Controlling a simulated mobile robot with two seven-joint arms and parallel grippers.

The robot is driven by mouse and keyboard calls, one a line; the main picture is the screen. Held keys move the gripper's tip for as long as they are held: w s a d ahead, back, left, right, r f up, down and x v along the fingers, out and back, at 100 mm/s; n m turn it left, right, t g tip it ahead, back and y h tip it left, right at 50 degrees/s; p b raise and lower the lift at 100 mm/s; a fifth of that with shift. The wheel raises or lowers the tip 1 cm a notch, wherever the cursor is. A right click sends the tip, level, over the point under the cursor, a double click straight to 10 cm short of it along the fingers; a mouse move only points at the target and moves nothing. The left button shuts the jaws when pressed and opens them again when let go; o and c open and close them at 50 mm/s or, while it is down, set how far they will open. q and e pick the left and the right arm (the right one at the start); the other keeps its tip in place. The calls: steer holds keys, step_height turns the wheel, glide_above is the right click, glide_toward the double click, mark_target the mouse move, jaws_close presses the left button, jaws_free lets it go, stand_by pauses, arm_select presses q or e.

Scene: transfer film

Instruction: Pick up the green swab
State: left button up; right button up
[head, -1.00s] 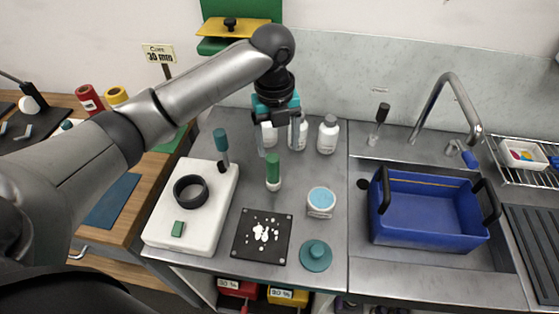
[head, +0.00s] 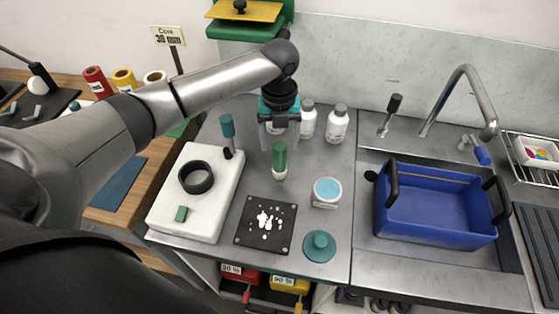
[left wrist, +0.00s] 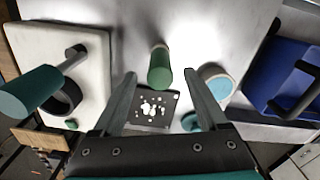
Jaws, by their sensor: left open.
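The green swab (head: 279,156) stands upright on the steel counter, a green cylinder with a whitish lower end. It also shows in the left wrist view (left wrist: 160,68), seen from above. My left gripper (head: 280,143) is open and empty, just behind and above the swab in the head view. In the left wrist view its fingertips (left wrist: 161,74) appear on either side of the green handle, with gaps on both sides. I cannot tell whether the fingers are level with the handle. My right gripper is not in view.
A white block (head: 212,222) with a black ring (head: 181,178) and a teal-handled tool (head: 227,128) lies left. A dark plate with white bits (head: 246,235), a blue-topped jar (head: 326,199) and a teal lid (head: 319,246) are in front and right. White bottles (head: 337,125) stand behind.

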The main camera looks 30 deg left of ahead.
mark_target(279, 154)
arm_select(q)
step_height(279, 154, down, 5)
steer(key=shift+s+r, duration=0.1)
jaws_close()
stand_by(0.7)
